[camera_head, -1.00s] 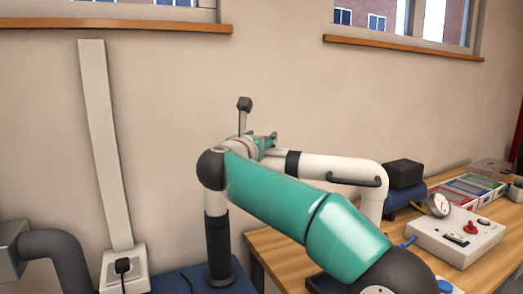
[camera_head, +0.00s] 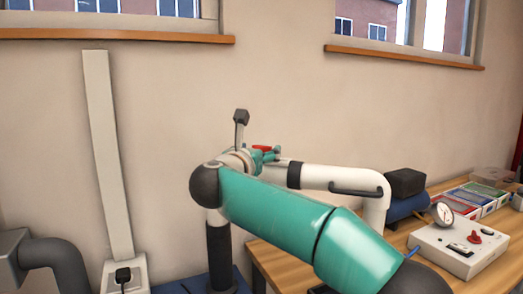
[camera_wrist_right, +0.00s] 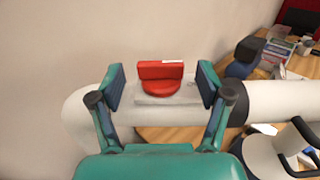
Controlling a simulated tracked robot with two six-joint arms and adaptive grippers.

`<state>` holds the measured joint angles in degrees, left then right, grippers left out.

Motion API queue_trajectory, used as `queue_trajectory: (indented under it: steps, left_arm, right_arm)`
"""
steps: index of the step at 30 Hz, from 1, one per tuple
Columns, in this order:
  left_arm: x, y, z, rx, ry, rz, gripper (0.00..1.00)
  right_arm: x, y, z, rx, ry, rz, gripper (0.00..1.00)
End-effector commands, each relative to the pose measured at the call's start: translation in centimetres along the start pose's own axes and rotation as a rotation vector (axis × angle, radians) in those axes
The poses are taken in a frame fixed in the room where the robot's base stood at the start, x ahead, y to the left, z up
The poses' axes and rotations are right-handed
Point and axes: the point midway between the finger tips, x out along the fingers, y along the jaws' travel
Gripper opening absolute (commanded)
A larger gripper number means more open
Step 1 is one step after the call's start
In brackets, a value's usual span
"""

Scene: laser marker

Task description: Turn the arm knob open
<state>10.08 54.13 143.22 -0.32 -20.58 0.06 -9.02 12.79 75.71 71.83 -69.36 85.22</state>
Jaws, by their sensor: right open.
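The red arm knob (camera_head: 262,148) sits on the white tubular arm near its joint. In the right wrist view the knob (camera_wrist_right: 160,76) shows as a red disc with a raised bar across it, on a pale mount. My right gripper (camera_wrist_right: 161,82) is open, with one finger on each side of the knob and visible gaps between. In the head view my right gripper (camera_head: 268,156) is beside the knob, and its fingers are small there. The white arm tube (camera_head: 325,178) runs right from the joint and bends down. My left gripper is not in view.
A wooden bench (camera_head: 275,263) on the right holds a white control box (camera_head: 455,247) with a gauge (camera_head: 443,213) and several coloured trays (camera_head: 468,200). A dark-headed stalk (camera_head: 241,117) rises above the joint.

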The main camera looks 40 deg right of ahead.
Motion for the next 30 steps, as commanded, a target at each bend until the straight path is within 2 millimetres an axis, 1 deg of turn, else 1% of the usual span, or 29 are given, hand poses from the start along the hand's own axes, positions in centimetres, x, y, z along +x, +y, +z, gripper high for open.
queue_trajectory:
  steps: [1,6,9,13,18,30]
  left_arm:
    - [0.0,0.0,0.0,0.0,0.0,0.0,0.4]
    - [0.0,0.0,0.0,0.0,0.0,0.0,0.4]
    - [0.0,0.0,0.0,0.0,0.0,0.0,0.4]
    - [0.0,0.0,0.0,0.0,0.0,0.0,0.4]
    - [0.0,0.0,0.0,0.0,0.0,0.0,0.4]
    - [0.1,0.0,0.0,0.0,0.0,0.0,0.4]
  right_arm:
    - [-1.1,0.1,0.0,-0.001,0.0,0.006,0.77]
    - [-4.7,0.1,0.0,0.0,0.0,0.006,0.77]
    - [-6.5,0.1,-0.1,-0.001,0.0,0.007,0.77]
    - [-8.3,0.1,-0.1,-0.001,0.001,0.004,0.77]
    - [-9.4,0.0,-0.1,-0.001,0.001,0.002,0.77]
    - [-9.5,0.0,-0.1,-0.001,0.001,0.001,0.77]
